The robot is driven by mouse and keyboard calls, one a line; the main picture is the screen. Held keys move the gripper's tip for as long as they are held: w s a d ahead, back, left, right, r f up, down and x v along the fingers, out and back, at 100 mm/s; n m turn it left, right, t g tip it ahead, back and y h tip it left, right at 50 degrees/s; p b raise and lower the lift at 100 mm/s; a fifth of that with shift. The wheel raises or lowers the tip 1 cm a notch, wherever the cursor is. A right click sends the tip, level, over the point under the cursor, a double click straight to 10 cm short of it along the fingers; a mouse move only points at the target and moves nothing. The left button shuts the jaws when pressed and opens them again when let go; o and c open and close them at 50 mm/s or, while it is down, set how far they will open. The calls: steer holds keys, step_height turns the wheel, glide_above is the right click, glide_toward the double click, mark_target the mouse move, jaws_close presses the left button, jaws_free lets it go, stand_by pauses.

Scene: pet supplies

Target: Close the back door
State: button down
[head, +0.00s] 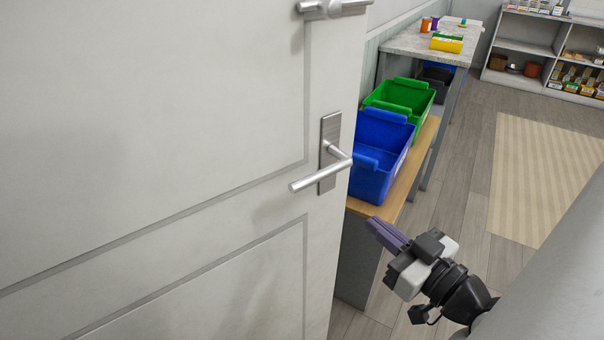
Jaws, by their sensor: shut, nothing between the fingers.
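The back door (150,130) is a pale grey panelled door that fills the left half of the head view. It stands open, with its free edge towards the middle of the view and the room visible past it. A metal lever handle (322,175) on a plate sits near that edge, and more metal hardware (333,8) shows at the top. My gripper (374,222) is shut and empty, right of the door's edge and lower in the view than the handle. Its purple fingers point up and left and appear apart from the door. The hinges and door frame are out of view.
A wooden bench (408,184) behind the door holds a blue bin (378,185) and a green bin (420,100). A grey-topped table (405,42) stands farther back. Stocked shelves (525,47) stand at the far right. A striped rug (545,170) lies on open floor.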

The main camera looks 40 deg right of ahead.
steer(key=w, duration=0.1)
steer(key=p, duration=0.4)
glide_toward(327, 185)
steer(key=w+a+r, duration=0.3)
steer(key=w+r, duration=0.1)
steer(key=w, duration=0.2)
steer(key=shift+w+f+p, duration=0.1)
steer(key=shift+w+p, duration=0.2)
steer(key=shift+w, duration=0.15)
